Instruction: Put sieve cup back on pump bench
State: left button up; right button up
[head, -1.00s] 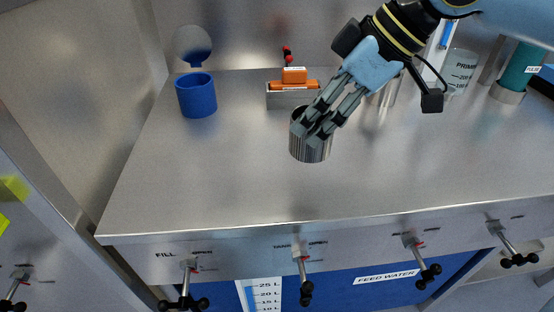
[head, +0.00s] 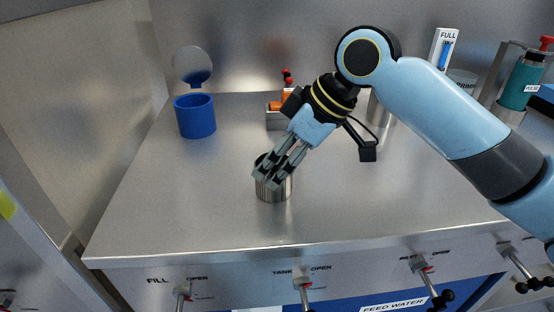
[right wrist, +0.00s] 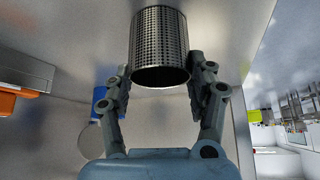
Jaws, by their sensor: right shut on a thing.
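The sieve cup (head: 274,190) is a small metal cylinder over the front middle of the pump bench (head: 180,215). In the right wrist view the cup (right wrist: 160,45) shows a perforated wall and sits between the two fingers. My right gripper (head: 268,173) is shut on it, its fingers reaching down from the upper right and hiding part of the cup's rim. The cup looks roughly upright. I cannot tell whether its base touches the bench top. My left gripper is not in view.
A blue cup (head: 195,117) stands at the back left of the bench. An orange-topped block (head: 274,118) is behind my gripper. A teal bottle (head: 523,85) stands at the right. Valve handles (head: 303,291) line the front panel. The bench's left front is clear.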

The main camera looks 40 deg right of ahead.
jog(key=shift+f, duration=0.1)
jog(key=o, duration=1.3)
jog(key=shift+d+r, duration=0.1)
jog(key=shift+r, duration=0.3)
jog(key=shift+p+v, duration=2.05)
jog(key=shift+v, duration=3.75)
